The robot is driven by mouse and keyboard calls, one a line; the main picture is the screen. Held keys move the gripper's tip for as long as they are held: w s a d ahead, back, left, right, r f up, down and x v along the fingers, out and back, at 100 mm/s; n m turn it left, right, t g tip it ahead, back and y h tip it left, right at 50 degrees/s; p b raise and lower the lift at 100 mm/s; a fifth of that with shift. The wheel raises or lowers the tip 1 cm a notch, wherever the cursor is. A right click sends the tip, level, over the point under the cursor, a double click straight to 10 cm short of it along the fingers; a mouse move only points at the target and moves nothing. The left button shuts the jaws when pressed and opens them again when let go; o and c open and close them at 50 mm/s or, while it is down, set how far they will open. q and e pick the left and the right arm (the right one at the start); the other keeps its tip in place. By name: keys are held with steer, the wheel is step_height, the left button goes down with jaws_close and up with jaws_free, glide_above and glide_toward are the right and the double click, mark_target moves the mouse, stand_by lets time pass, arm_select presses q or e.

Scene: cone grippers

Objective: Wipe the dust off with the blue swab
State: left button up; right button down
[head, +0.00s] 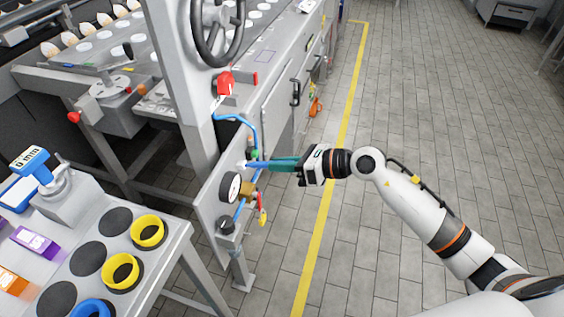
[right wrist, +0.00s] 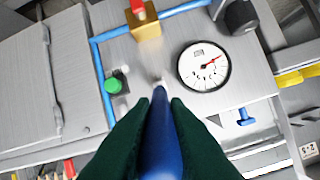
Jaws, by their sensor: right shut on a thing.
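My right gripper (head: 272,164), with dark green fingers, is shut on the blue swab (head: 257,165). In the right wrist view the swab (right wrist: 162,135) lies between both fingers and points at the grey panel (right wrist: 135,65). Its pale tip (right wrist: 160,84) is at or very near the panel, between the green button (right wrist: 113,85) and the round gauge (right wrist: 204,66). I cannot tell whether it touches. A faint pale smudge (right wrist: 150,47), possibly dust, shows below the brass block (right wrist: 143,18). My left gripper is not in view.
Blue pipes (head: 255,128), the gauge (head: 230,187) and a red-and-yellow lever (head: 262,213) crowd the panel around the swab. A table with yellow rings (head: 149,231) stands at lower left. The tiled floor at right is clear.

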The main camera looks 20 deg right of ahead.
steer(key=shift+a+r+p, duration=0.1)
steer(key=shift+r+p, duration=0.6)
steer(key=shift+p, duration=0.4)
steer(key=shift+f+b, duration=1.25)
steer(key=shift+f, duration=0.4)
steer(key=shift+s+d+b, duration=0.35)
steer(key=shift+s+d, duration=0.2)
steer(key=shift+d, duration=0.3)
steer(key=shift+s+d+b, duration=0.3)
steer(key=shift+s+d, duration=0.25)
steer(key=shift+d, duration=0.25)
steer(key=shift+s+d+b, duration=0.35)
steer(key=shift+s+d, duration=0.2)
steer(key=shift+d, duration=0.3)
